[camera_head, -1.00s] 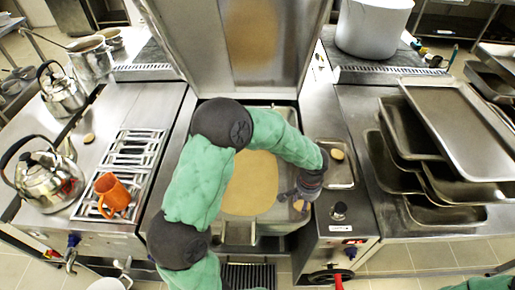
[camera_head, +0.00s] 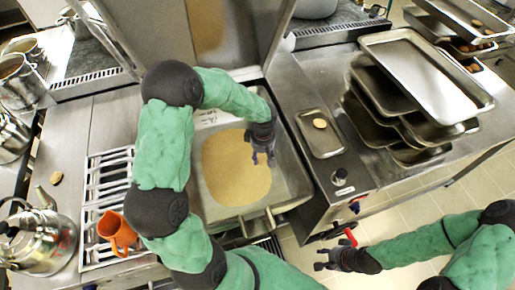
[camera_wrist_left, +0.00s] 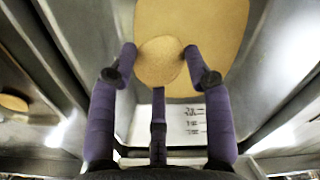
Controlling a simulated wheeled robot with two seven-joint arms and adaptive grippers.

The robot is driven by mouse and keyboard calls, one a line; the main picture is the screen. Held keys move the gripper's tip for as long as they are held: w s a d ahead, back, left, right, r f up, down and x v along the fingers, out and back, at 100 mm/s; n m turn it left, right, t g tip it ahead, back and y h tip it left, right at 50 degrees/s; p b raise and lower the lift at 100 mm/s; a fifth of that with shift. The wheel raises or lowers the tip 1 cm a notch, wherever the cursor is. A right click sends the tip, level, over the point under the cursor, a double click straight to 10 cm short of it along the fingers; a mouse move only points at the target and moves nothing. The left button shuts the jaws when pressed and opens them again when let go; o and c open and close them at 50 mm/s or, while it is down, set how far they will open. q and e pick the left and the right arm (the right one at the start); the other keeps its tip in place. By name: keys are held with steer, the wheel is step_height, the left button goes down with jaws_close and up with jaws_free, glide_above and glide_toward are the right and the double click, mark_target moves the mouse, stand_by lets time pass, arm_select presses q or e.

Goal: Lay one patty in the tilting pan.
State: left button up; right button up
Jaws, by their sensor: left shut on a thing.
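The tilting pan (camera_head: 288,172) is a steel basin with a tan patch (camera_head: 225,180) on its floor. My left gripper (camera_head: 262,157) is over the pan, right of its middle. In the left wrist view my left gripper (camera_wrist_left: 160,62) is shut on a round tan patty (camera_wrist_left: 160,66), held between two fingertips above the pan floor. The gripper hides this patty in the head view. A second patty (camera_head: 320,123) lies in a small steel tray (camera_head: 330,145) right of the pan. My right gripper (camera_head: 328,259) is empty, its fingers spread, low at the right.
A raised lid (camera_head: 235,35) stands behind the pan. Stacked trays (camera_head: 425,80) fill the right counter. An orange mug (camera_head: 117,232) stands on a rack left of the pan, near a kettle (camera_head: 40,240). A small round tan thing (camera_head: 56,178) lies on the left counter.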

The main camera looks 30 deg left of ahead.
arm_select(q)
steer(key=n, duration=0.1)
steer(key=a+r+n, duration=0.1)
steer(key=shift+s+a+n+p, duration=0.2)
steer(key=shift+a+n+p, duration=0.1)
steer(key=shift+p, duration=0.05)
steer(key=shift+a+f, duration=0.1)
steer(key=shift+f, duration=0.1)
steer(key=shift+f+b, duration=0.35)
steer(key=shift+f, duration=0.4)
step_height(320, 180, down, 23)
steer(key=b, duration=2.1)
steer(key=shift+b, duration=0.3)
steer(key=o, duration=1.2)
